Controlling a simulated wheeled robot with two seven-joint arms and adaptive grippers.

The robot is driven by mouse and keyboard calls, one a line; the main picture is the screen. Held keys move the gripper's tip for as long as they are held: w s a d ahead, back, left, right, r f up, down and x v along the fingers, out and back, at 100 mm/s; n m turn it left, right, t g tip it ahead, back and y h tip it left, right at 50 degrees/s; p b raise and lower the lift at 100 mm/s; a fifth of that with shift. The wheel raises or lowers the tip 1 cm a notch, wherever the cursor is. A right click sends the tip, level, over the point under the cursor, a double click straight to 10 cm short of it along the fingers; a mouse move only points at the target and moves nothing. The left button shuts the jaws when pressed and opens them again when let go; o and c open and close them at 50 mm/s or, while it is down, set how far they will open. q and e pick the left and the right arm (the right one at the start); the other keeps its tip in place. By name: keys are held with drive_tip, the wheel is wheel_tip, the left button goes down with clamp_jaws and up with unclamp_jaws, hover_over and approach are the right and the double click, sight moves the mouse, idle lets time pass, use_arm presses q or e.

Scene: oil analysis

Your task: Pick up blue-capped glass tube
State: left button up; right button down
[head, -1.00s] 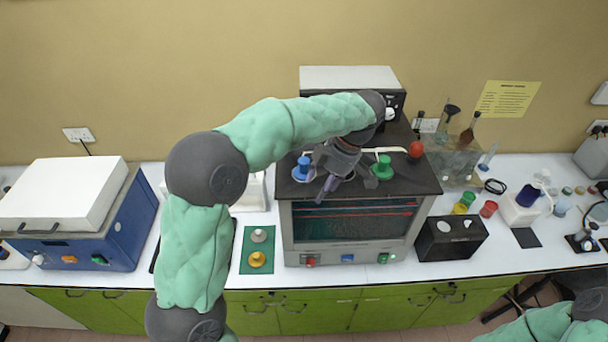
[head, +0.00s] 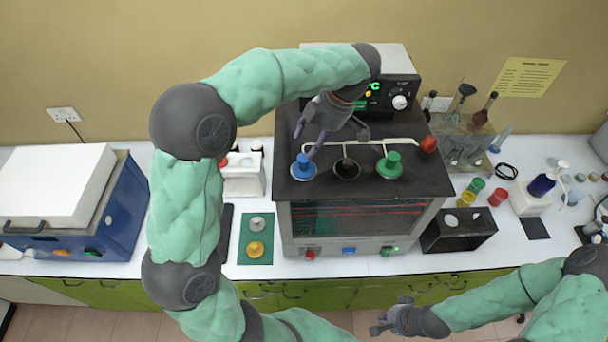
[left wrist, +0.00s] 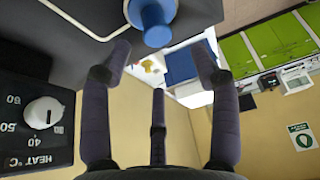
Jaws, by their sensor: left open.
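The blue-capped tube (head: 303,168) stands upright in the left opening of the dark top of the heated bath (head: 400,208). Its glass is hidden below the top. My left gripper (head: 318,144) is open and empty, just behind and to the right of the blue cap. In the left wrist view, the blue cap (left wrist: 155,22) lies beyond and between the spread fingertips of my left gripper (left wrist: 163,52), apart from them. My right gripper (head: 390,316) is low in front of the bench, away from the tube; its jaw opening is too small to judge.
An open dark hole (head: 347,169) and a green-capped item (head: 389,165) sit beside the blue cap. A pale tube with a red bulb (head: 429,144) runs behind them. A control box with a dial (head: 399,102) stands close behind. A green mat (head: 245,246) lies at left.

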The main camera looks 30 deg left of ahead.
sight(304, 157)
use_arm(q)
drive_tip(key=shift+s+a+f, duration=0.15)
drive_tip(key=shift+s+f, duration=0.15)
drive_tip(key=shift+f, duration=0.15)
drive_tip(key=shift+w+a+f, duration=0.2)
drive_tip(key=shift+f, duration=0.35)
drive_tip(key=x, duration=0.1)
drive_tip(key=p+x, duration=0.2)
drive_tip(key=x, duration=0.1)
drive_tip(key=shift+s+d, duration=0.1)
drive_tip(key=shift+d, duration=0.25)
drive_tip(key=shift+a+f, duration=0.2)
drive_tip(key=shift+f, duration=0.35)
clamp_jaws()
